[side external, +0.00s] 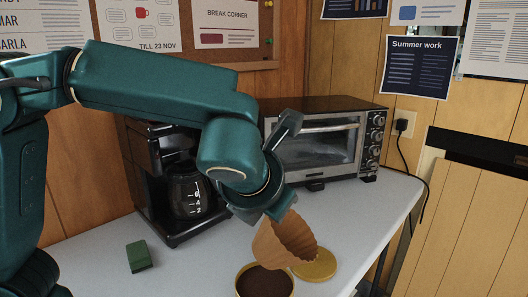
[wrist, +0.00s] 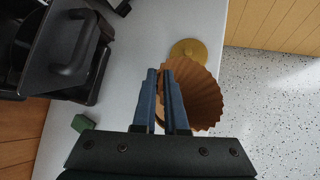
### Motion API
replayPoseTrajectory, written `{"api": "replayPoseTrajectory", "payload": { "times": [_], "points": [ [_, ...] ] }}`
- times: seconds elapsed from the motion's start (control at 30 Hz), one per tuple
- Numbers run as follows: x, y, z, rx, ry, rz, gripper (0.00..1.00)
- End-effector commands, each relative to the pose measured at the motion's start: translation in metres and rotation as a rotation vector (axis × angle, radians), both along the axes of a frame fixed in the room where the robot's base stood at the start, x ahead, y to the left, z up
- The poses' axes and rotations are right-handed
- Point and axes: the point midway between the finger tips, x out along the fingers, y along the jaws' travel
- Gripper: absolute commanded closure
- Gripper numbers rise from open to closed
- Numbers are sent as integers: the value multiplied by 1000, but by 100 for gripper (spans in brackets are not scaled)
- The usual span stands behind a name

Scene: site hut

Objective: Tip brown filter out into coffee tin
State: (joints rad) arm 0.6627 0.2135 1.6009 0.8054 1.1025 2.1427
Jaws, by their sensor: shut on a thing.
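The brown filter (side external: 285,243), a fluted paper cup, is held by its rim side in my gripper (side external: 268,213). It is tilted, with its open mouth facing right in the side view, and hangs above the coffee tin (side external: 238,280). The round gold-rimmed tin stands open on the counter with dark brown coffee inside. In the wrist view my gripper (wrist: 167,76) is shut on the wall of the filter (wrist: 203,98), and the tin is mostly hidden behind the fingers and filter. No grounds are seen falling; the filter's contents cannot be made out.
A gold lid (side external: 317,266) lies flat right of the tin. A black coffee maker (side external: 150,160) with a glass jug (side external: 190,192) and a toaster oven (side external: 318,145) stand behind. A small green block (side external: 140,256) lies at left. The counter between block and tin is clear.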

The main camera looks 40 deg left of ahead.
Motion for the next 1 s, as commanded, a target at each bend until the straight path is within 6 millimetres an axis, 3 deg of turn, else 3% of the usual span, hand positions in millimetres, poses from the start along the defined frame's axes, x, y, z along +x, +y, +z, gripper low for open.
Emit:
{"api": "replayPoseTrajectory", "payload": {
  "times": [0.53, 1.0],
  "points": [
    [-28, 27, 17, -319, -319, -6, 100],
    [-32, 46, 17, -562, -409, -43, 100]
  ]
}}
